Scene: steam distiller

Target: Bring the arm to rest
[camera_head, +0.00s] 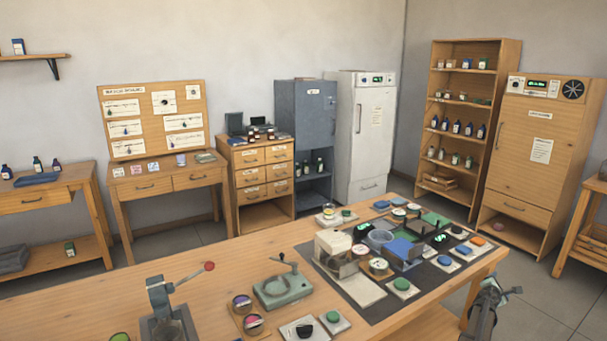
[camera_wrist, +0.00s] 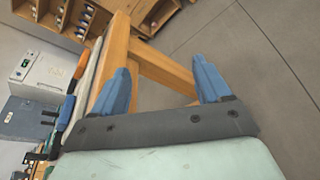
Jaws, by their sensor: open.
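My gripper (camera_wrist: 162,75) shows in the wrist view with its two blue fingers well apart and nothing held between them. Past the fingers are a wooden rail of the workbench and the grey floor. In the head view, part of my arm shows at the bottom right, beside the right end of the workbench (camera_head: 225,290) and off its top. The fingertips cannot be made out there.
A dark mat (camera_head: 378,312) on the bench carries several small devices and coloured pads. A lever press (camera_head: 165,308) and a green crank device (camera_head: 283,288) stand to its left. Tiled floor (camera_head: 540,290) is clear at the right. Shelves and cabinets line the walls.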

